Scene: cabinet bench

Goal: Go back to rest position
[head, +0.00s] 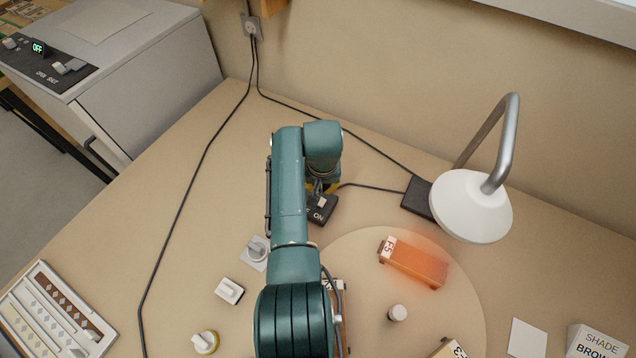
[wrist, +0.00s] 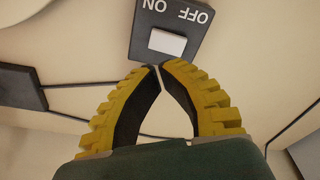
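My arm reaches over the bench in the head view, and its yellow-padded gripper (head: 322,187) is mostly hidden under the wrist, near a black switch box (head: 321,209). In the wrist view, my gripper (wrist: 160,67) has its two curved fingers drawn together at the tips, with nothing between them. The switch box (wrist: 190,14), marked ON and OFF with a white rocker (wrist: 167,42), lies just beyond the fingertips. Whether the fingertips touch it cannot be told.
A white lamp (head: 470,205) stands right, above an orange block (head: 418,264) and a small white cylinder (head: 397,313). Several small controls, including a white switch (head: 229,290), lie left of my arm.

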